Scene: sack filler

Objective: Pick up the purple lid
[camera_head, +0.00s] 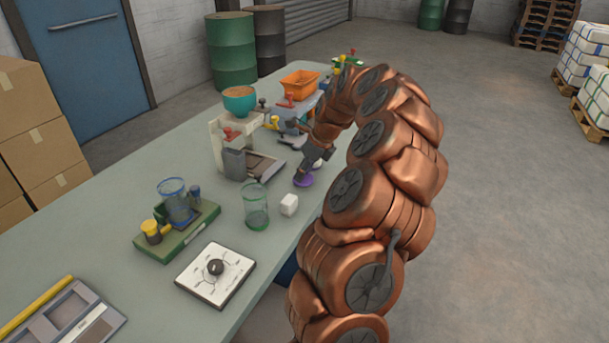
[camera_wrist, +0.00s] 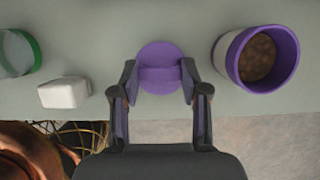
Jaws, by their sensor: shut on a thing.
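The purple lid (camera_wrist: 160,54) is a round disc with a raised bar across it. In the wrist view it sits at the top centre, between the fingers of my gripper (camera_wrist: 160,82). The fingers are closed on the bar from both sides. In the head view the purple lid (camera_head: 303,181) shows as a small purple disc under my gripper (camera_head: 305,170), near the table's right edge. I cannot tell whether it touches the table.
In the wrist view, a purple-rimmed white cup (camera_wrist: 228,60) with brown contents stands to the right and a white block (camera_wrist: 64,93) to the left. A green-rimmed glass (camera_head: 256,208) stands beyond the block. The dial panel (camera_head: 215,274) lies nearer on the table (camera_head: 120,210).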

